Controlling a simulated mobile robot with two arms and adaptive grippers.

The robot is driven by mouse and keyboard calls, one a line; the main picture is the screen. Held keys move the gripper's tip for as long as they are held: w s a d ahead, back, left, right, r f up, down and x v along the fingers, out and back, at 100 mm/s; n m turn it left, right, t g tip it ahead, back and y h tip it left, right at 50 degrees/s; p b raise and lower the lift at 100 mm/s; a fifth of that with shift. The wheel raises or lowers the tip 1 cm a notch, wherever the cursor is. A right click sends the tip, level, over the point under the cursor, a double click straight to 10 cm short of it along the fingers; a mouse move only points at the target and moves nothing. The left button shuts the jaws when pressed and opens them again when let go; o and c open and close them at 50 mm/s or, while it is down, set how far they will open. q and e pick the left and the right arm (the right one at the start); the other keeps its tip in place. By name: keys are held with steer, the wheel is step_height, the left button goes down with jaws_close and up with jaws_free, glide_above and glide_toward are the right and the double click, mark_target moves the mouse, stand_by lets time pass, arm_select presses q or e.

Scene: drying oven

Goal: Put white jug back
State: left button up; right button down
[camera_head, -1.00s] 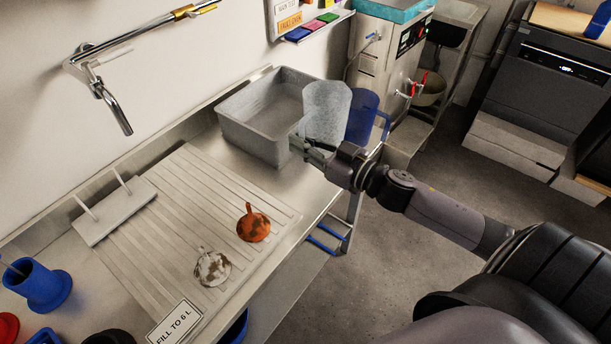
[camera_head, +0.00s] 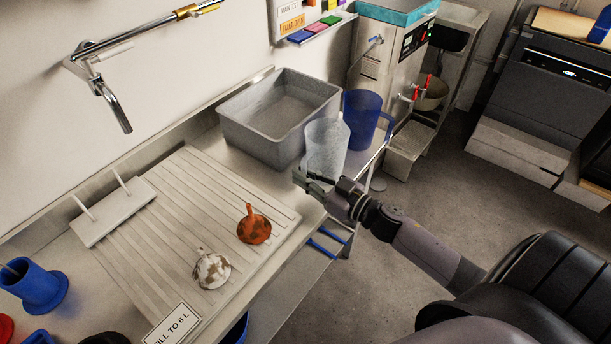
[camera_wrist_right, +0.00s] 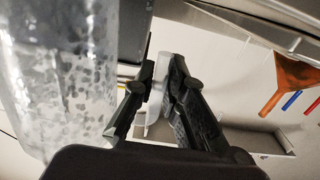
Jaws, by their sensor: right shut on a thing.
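The white translucent jug (camera_head: 327,140) is upright at the right end of the counter, in front of the blue jug (camera_head: 361,118) and beside the grey basin's near right corner. My right gripper (camera_head: 306,180) is shut on the white jug, at its handle side. In the right wrist view, the jug's speckled wall (camera_wrist_right: 70,85) fills the left side, and the right fingers (camera_wrist_right: 157,95) close on its pale handle (camera_wrist_right: 158,112). The jug's base is partly hidden by my gripper, so I cannot tell whether it touches the counter. My left gripper is not in view.
The grey basin (camera_head: 250,135) stands at the back of the counter. A ribbed drainboard (camera_head: 190,215) holds an orange funnel (camera_head: 254,228) and a white-brown funnel (camera_head: 212,269). A blue holder (camera_head: 38,288) stands at left. Open floor (camera_head: 440,190) lies right of the counter.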

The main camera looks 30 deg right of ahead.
steer(key=shift+f, duration=0.15)
steer(key=c, duration=1.6)
jaws_free()
steer(key=shift+c, duration=0.2)
steer(key=shift+r, duration=0.2)
steer(key=shift+s+d+f, duration=0.1)
steer(key=shift+s+d, duration=0.05)
steer(key=shift+s, duration=0.25)
steer(key=b+v, duration=0.1)
steer(key=v, duration=1)
steer(key=shift+s, duration=0.1)
